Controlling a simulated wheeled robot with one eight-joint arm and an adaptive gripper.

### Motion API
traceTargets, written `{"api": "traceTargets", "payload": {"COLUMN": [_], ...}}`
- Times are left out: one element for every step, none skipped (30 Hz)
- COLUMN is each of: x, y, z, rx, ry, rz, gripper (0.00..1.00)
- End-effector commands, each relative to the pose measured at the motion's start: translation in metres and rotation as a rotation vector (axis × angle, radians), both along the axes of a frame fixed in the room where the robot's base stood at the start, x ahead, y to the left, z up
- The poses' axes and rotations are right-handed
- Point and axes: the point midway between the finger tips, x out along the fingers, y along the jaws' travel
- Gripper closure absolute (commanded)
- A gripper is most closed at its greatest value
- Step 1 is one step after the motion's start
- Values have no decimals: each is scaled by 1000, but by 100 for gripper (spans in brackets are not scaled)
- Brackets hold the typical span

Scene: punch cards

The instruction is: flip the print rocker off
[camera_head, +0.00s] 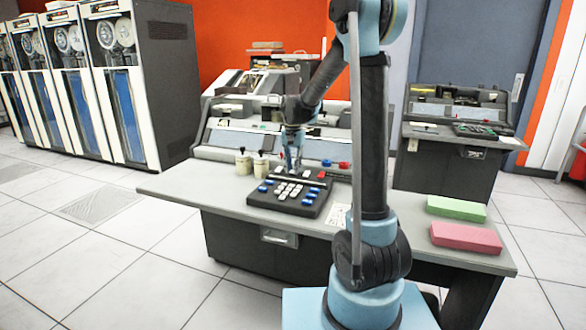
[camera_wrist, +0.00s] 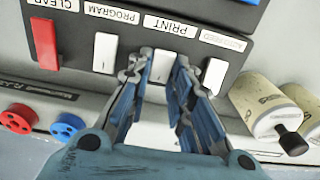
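The white print rocker (camera_wrist: 162,66) sits under the PRINT label (camera_wrist: 171,26) on a dark switch panel (camera_wrist: 75,85) in the wrist view. My gripper (camera_wrist: 161,64) has its two blue fingers apart, one on each side of this rocker. I cannot tell whether they touch it. The rocker's lower part lies between the fingers, and its tilt is hard to judge. In the head view, my gripper (camera_head: 293,165) reaches down to the front of the punch machine, just behind the keyboard (camera_head: 290,192); the rocker is too small to make out there.
Beside the print rocker are the white program rocker (camera_wrist: 105,52) and auto feed rocker (camera_wrist: 215,76), plus the red clear rocker (camera_wrist: 45,43). Two cream knobbed cylinders (camera_wrist: 262,105) stand close right. Pink (camera_head: 466,238) and green (camera_head: 456,208) card stacks lie on the desk's right.

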Motion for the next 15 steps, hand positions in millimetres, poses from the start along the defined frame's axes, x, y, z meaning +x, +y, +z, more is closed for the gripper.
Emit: {"api": "traceTargets", "payload": {"x": [0,0,0,0,0,0,0,-1,-2,-2,-3,-4,-5,-6,-8], "y": [0,0,0,0,0,0,1,1,1,2,2,3,3,4,4], "z": [0,0,0,0,0,0,0,0,0,0,0,0,0,0,0], "rx": [0,0,0,0,0,0,-1,-3,-8,-13,-20,-29,-40,-49,-64], "ry": [0,0,0,0,0,-1,-3,-7,-18,-31,-47,-71,-94,-118,-154], "rz": [0,0,0,0,0,1,1,1,2,3,3,3,4,5,5], "gripper": [100,100,100,100,100,100,100,100,100,100,100,100,100,100,100]}}
